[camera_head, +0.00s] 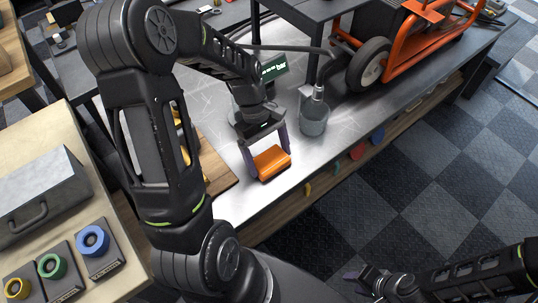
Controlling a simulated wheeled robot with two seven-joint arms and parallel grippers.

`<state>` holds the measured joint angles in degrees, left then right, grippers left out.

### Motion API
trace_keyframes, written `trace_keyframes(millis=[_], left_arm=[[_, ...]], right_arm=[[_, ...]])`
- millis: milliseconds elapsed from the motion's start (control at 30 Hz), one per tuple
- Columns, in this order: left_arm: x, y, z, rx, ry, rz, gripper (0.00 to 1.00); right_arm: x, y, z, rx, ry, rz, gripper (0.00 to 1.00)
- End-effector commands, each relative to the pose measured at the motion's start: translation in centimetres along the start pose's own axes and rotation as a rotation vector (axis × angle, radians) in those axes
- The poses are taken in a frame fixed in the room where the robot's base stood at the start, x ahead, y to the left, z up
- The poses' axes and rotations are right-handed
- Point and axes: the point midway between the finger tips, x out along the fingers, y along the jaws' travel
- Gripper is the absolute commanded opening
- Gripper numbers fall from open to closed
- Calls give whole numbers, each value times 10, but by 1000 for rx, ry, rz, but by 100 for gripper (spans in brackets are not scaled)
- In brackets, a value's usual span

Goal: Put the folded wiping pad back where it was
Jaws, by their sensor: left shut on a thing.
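The folded wiping pad (272,162) is orange and sits between the fingers of my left gripper (267,150), at the front edge of the metal bench. My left gripper is shut on the pad and points down. Whether the pad touches the bench top cannot be told. My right gripper (366,281) is low at the bottom right over the floor, away from the bench; its fingers are dark and small, and their opening is unclear.
A grey metal cup (314,118) with a nozzle-like tool stands right of the pad. A wooden board (217,176) lies to the left. An orange-framed wheeled machine (400,50) stands at the back right. A grey toolbox (40,195) and coloured rings (92,241) occupy the left table.

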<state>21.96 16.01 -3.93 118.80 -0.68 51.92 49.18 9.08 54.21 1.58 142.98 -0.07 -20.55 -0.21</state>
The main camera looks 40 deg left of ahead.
Motion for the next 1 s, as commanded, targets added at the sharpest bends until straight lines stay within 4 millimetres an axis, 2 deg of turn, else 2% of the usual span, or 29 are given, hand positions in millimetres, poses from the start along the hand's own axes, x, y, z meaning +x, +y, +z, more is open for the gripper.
trace_keyframes(millis=[67, 100, 200, 567, 767, 1000], left_arm=[[3, 0, -1, 0, -1, -1, 52], [2, 0, -1, 0, 0, 0, 93], [2, 0, -1, 0, 0, 0, 100], [-4, 0, 0, 0, 1, 1, 100], [-32, 1, 0, 0, 3, 4, 100], [-83, 1, 0, 0, 3, 3, 100]], right_arm=[[2, 1, 0, 0, 0, 0, 36], [1, 0, 0, 0, 0, 0, 36], [1, 0, 0, 0, 0, 0, 36], [-1, 0, 0, 0, 0, 0, 36], [-5, -2, 0, 0, 0, 0, 36], [-10, -4, 0, 1, 0, 0, 36]])
